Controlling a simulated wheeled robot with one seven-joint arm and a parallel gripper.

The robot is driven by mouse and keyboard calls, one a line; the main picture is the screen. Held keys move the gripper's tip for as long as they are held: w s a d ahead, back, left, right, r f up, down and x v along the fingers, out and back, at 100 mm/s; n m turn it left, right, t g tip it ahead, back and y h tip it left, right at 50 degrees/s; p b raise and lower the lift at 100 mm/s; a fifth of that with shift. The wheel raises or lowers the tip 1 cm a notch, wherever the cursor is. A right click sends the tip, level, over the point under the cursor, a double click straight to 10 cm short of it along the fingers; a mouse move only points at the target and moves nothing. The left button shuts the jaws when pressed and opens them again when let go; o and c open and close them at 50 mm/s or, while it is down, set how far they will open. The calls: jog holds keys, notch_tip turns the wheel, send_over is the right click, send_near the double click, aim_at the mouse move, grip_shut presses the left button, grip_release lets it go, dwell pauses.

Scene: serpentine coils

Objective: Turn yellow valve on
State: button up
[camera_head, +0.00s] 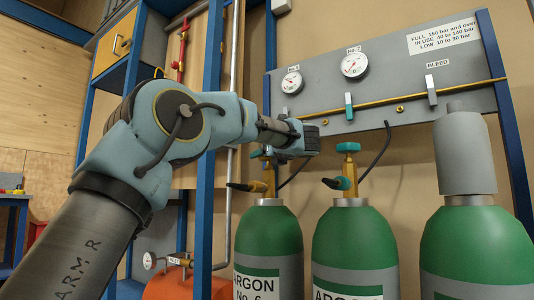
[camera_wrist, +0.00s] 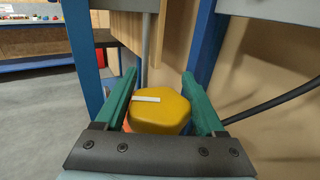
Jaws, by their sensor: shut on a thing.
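The yellow valve knob (camera_wrist: 160,112) sits between the two green fingers of my gripper (camera_wrist: 159,76) in the wrist view. It is rounded, with a white bar mark lying crosswise on its top. The fingers are closed on its two sides. In the head view my gripper (camera_head: 303,138) is just above the valve of the green cylinder Argon No. 6 (camera_head: 268,232). There the gripper hides the yellow knob and most of that valve top.
A second Argon cylinder (camera_head: 355,242) with a teal-topped valve (camera_head: 347,147) stands to the right. A capped cylinder (camera_head: 478,245) is further right. Behind is a grey gauge panel (camera_head: 400,70) with a brass pipe. Blue posts (camera_head: 207,130) stand close to my arm. A dark hose (camera_wrist: 275,101) runs at the right.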

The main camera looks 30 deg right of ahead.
jog(key=shift+a+n+y+p, duration=0.2)
jog(key=shift+n+y+p, duration=0.5)
jog(key=shift+y, duration=0.45)
jog(key=shift+a+n+y+p, duration=0.15)
jog(key=shift+n+y+p, duration=0.3)
jog(key=shift+n+y, duration=0.55)
jog(key=shift+g+y, duration=0.3)
jog(key=shift+y, duration=0.15)
jog(key=o, duration=1.3)
jog(key=shift+o, duration=0.2)
jog(key=shift+a, duration=0.1)
notch_tip(320, 180, up, 10)
jog(key=p, duration=0.4)
jog(key=shift+p, duration=0.3)
